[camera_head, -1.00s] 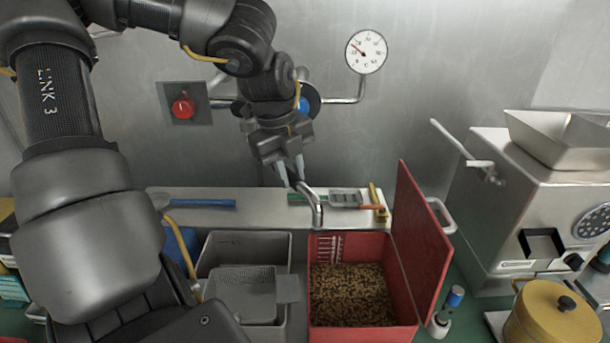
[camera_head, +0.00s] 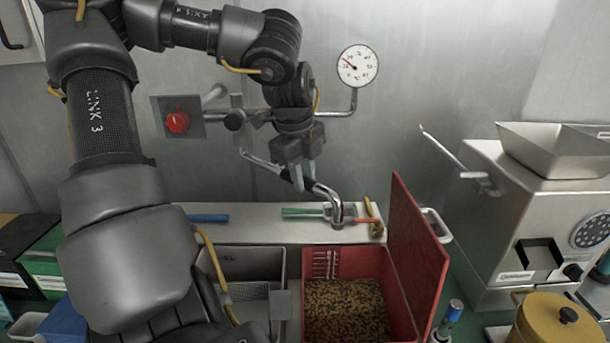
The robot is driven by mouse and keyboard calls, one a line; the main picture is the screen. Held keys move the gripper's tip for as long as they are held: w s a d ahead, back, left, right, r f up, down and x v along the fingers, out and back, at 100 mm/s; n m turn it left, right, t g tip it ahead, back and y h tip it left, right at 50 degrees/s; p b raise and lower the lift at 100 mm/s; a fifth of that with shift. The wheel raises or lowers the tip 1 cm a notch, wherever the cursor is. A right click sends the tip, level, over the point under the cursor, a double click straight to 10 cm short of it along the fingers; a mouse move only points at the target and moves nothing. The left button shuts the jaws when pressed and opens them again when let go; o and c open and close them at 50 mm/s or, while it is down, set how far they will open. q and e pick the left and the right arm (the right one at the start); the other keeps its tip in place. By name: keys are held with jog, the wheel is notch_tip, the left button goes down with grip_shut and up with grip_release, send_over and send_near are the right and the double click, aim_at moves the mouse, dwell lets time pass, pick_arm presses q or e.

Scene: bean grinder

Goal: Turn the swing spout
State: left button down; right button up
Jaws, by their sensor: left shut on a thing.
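The swing spout is a bent metal pipe (camera_head: 322,189) in front of the steel wall, with its downturned end over the back ledge, just behind the red bin. Another stretch of pipe (camera_head: 258,160) shows left of my gripper. My left gripper (camera_head: 299,186) points down from above, with its fingers shut on the spout a little left of its bend. The gripper and wrist hide part of the pipe and where it joins the wall fittings. My right gripper is not in view.
An open red bin (camera_head: 416,270) of brown beans stands below, its lid upright at the right. A grey bin (camera_head: 284,262) is beside it. A red knob (camera_head: 177,122) and gauge (camera_head: 357,66) are on the wall. A steel grinder (camera_head: 500,240) stands at right.

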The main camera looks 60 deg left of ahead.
pick_arm(q)
jog(key=c, duration=1.2)
grip_release()
jog(key=shift+c, duration=0.2)
notch_tip(320, 180, up, 11)
jog(key=s+b, duration=0.1)
jog(key=s, duration=0.1)
jog(key=shift+d+f, duration=0.15)
jog(key=shift+d, duration=0.1)
